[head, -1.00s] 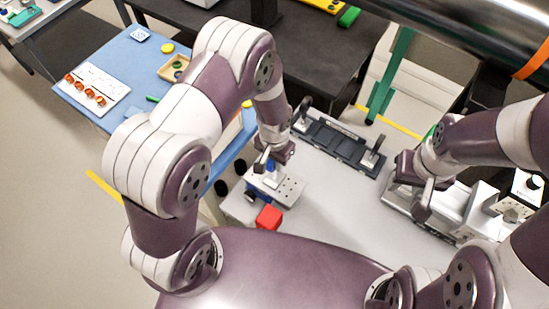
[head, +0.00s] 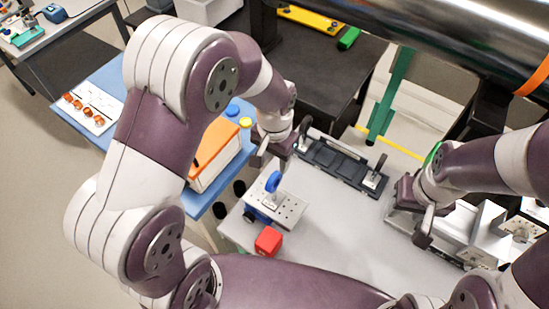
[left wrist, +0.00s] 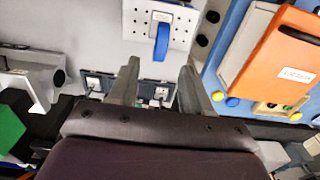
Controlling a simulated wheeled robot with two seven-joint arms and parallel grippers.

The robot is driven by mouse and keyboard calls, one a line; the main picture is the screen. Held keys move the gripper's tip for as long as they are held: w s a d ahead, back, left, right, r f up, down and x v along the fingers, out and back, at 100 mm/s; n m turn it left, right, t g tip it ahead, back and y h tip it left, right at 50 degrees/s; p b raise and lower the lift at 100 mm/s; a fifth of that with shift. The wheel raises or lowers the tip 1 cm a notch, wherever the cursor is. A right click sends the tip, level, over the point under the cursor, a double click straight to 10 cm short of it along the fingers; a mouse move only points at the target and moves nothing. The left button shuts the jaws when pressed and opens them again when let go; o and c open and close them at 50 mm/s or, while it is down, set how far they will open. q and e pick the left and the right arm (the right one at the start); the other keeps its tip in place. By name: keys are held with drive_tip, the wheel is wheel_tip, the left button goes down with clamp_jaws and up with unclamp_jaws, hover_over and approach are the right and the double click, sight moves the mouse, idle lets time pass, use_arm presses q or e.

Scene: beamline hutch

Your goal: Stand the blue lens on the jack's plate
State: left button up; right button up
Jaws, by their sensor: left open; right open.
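The blue lens (head: 273,181) stands upright in a small mount on the perforated plate of the jack (head: 287,209). In the left wrist view the blue lens (left wrist: 162,42) shows edge-on over the jack's plate (left wrist: 182,20). My left gripper (head: 279,158) is open and empty, above and behind the lens and apart from it. Its two fingers (left wrist: 160,75) are spread in the left wrist view with nothing between them. My right gripper (head: 415,220) is at the right over the grey metal equipment; nothing is clearly seen in it.
A red cube (head: 268,241) sits in front of the jack. A dark rack (head: 340,163) with upright clamps lies behind it. An orange-lidded box (head: 215,152) stands on the blue table at left. Grey bench top is clear between jack and right-hand equipment.

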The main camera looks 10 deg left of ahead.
use_arm(q)
drive_tip(key=s+a+r+n+t, duration=0.1)
drive_tip(key=s+a+r+n, duration=0.35)
drive_tip(key=s+a, duration=0.35)
drive_tip(key=shift+m, duration=0.35)
drive_tip(key=f+b, duration=0.1)
drive_tip(key=b, duration=0.1)
drive_tip(key=f+b, duration=0.1)
drive_tip(key=f, duration=0.1)
drive_tip(key=f+b, duration=0.2)
drive_tip(key=shift+s+d+f+b, duration=0.1)
drive_tip(key=shift+s+d+b, duration=0.15)
drive_tip(key=shift+s+b, duration=0.15)
